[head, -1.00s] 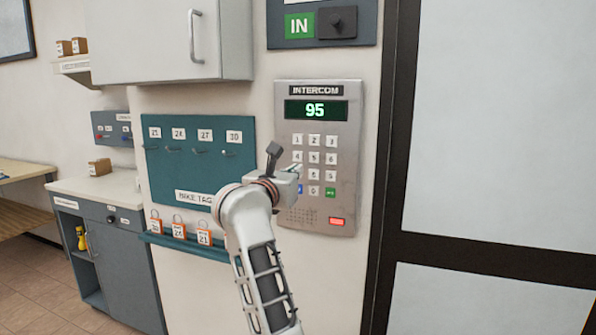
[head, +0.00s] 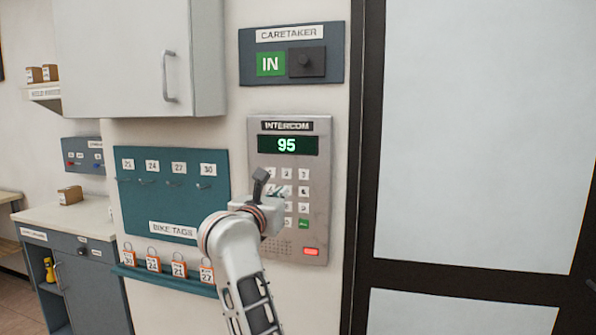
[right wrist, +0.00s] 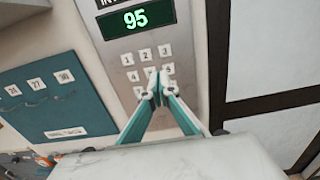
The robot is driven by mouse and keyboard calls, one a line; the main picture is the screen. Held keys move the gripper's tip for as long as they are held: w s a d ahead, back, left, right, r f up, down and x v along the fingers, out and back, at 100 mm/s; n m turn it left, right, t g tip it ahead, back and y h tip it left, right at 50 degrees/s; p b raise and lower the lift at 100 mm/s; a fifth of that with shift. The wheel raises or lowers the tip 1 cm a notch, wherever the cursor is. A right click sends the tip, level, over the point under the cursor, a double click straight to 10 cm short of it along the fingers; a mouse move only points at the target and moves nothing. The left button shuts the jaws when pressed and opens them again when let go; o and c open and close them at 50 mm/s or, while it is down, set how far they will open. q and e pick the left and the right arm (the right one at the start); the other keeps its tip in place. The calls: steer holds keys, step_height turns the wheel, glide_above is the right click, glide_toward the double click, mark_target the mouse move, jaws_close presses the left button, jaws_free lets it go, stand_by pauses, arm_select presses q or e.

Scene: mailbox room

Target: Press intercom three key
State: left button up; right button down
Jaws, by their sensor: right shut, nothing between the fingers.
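The intercom (head: 322,190) is a grey metal wall panel with a green "95" on its display (head: 288,145). Its three key (head: 304,174) is at the right end of the top key row and is uncovered. The three key also shows in the right wrist view (right wrist: 163,50), above the fingertips. My right gripper (head: 285,192) is shut and empty, in front of the keypad's middle rows. In the right wrist view its fingertips (right wrist: 158,84) meet below the three key and hide some lower keys. I cannot tell whether they touch the panel. My left gripper is not in view.
A green key (head: 303,223) and a red button (head: 311,252) sit low on the intercom. A caretaker panel (head: 330,70) hangs above. The bike tags board (head: 130,205) is at left, and a dark-framed door (head: 365,200) at right.

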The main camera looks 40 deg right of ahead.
steer(key=s+r+p, duration=0.1)
steer(key=p, duration=0.1)
glide_toward(304, 175)
steer(key=p+x, duration=0.2)
steer(key=x, duration=0.4)
steer(key=shift+a+r, duration=0.1)
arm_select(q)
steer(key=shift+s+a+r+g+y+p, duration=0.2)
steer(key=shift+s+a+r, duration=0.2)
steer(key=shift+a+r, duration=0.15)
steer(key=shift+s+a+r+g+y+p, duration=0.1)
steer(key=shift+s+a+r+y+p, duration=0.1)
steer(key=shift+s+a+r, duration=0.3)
arm_select(e)
steer(key=shift+w+d, duration=0.3)
steer(key=shift+d, duration=0.1)
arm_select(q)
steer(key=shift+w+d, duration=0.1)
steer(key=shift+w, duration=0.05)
